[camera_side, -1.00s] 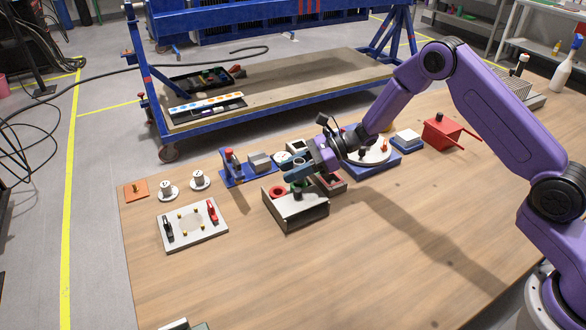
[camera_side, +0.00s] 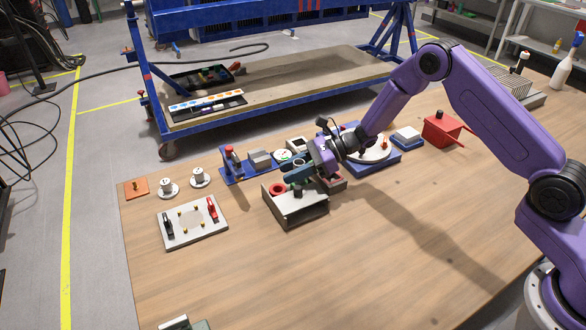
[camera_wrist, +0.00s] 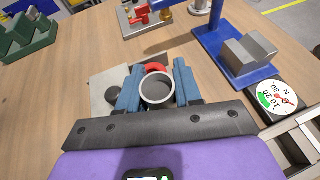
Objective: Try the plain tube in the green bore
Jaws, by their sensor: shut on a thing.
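My gripper (camera_side: 299,172) is shut on the plain tube, a grey open-topped ring (camera_wrist: 157,88) held upright between the two blue fingers in the wrist view. It is above the pale grey bore block (camera_side: 303,212). The block's red-rimmed bore (camera_side: 277,188) is to the left of the fingers, and its red rim shows just beyond the tube in the wrist view (camera_wrist: 155,68). I see no green bore now; the fingers and tube cover that part of the block. Whether the tube's lower end is in a bore is hidden.
A blue stand with a grey V-shaped block (camera_side: 260,160) and a round dial (camera_wrist: 276,98) are close behind. A plate with red and black clamps (camera_side: 192,223) lies to the left. A turntable (camera_side: 370,150) is to the right.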

